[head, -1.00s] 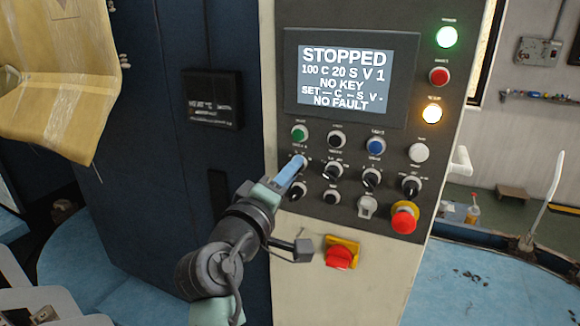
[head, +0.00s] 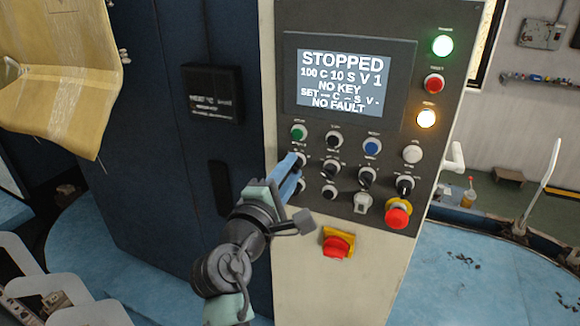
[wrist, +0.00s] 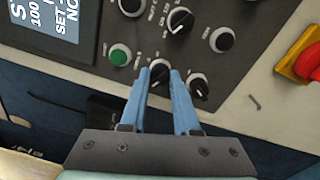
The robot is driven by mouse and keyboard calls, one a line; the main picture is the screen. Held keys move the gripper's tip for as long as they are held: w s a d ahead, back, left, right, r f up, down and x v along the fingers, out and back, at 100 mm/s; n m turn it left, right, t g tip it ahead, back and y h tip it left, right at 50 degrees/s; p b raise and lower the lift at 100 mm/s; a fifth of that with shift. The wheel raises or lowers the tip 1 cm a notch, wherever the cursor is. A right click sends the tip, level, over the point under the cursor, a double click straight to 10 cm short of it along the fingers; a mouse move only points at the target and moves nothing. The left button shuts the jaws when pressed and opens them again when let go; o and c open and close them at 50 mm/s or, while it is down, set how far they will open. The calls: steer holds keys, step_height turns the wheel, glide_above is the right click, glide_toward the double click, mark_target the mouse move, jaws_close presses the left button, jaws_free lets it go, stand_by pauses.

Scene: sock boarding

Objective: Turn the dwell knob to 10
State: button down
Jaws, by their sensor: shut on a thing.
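My gripper (head: 293,161) has blue fingers and reaches the left end of the panel's middle knob row. In the wrist view, my gripper (wrist: 163,76) has its two fingertips on either side of a small black knob (wrist: 159,71) with a white pointer line, shut on it. The fingers and hand mostly hide this knob in the head view, and its scale marks are too small to read. The screen (head: 343,78) reads STOPPED, 100 C 10 S V 1, NO KEY, NO FAULT, with a SET line.
Close around are a green button (head: 298,132), a black knob (head: 331,167) to the right, and another knob (wrist: 197,87) below. A red emergency stop (head: 397,216) and a red-yellow switch (head: 337,246) stand out lower on the machine. Green and amber lamps are lit.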

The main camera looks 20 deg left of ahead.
stand_by(0.4)
steer(key=c, duration=0.6)
jaws_free()
steer(key=shift+c, duration=0.2)
steer(key=shift+s, duration=0.1)
steer(key=s+b, duration=0.5)
steer(key=s, duration=0.7)
steer(key=shift+s+f, duration=0.25)
steer(key=shift+s, duration=0.15)
steer(key=shift+a, duration=0.1)
